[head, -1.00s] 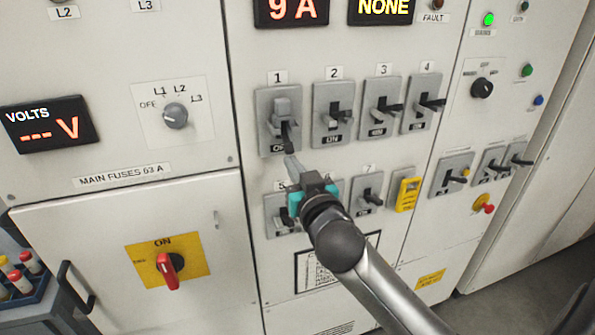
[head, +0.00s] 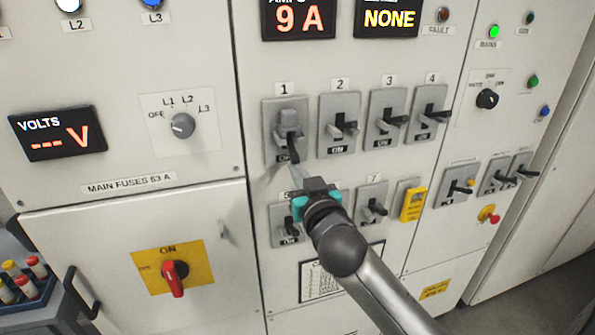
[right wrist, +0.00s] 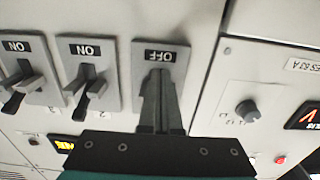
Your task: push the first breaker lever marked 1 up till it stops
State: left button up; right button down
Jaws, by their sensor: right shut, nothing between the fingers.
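The breaker marked 1 (head: 272,143) is at the left end of the upper breaker row in the head view. Its dark lever (head: 292,152) points down. In the right wrist view, which is upside down, the breaker (right wrist: 178,62) shows an OFF label. My right gripper (head: 295,174) is just below this lever, fingers pointing up at it. Its fingers (right wrist: 161,103) are shut with nothing between them and cover most of the lever in the wrist view. I cannot tell whether they touch it. My left gripper is not in view.
Breakers 2 (head: 338,125), 3 (head: 387,119) and 4 (head: 430,111) stand to the right, labelled ON in part. A lower breaker row, with breaker 7 (head: 371,204), lies beside and below my arm. A red main switch (head: 173,278) is at lower left.

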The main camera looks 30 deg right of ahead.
jog(key=shift+r, duration=0.2)
jog(key=shift+f, duration=0.15)
jog(key=shift+f+b, duration=0.65)
jog(key=shift+f, duration=0.25)
jog(key=shift+s, duration=0.1)
jog(key=v, duration=0.6)
jog(key=shift+s+p, duration=0.4)
jog(key=shift+p, duration=0.05)
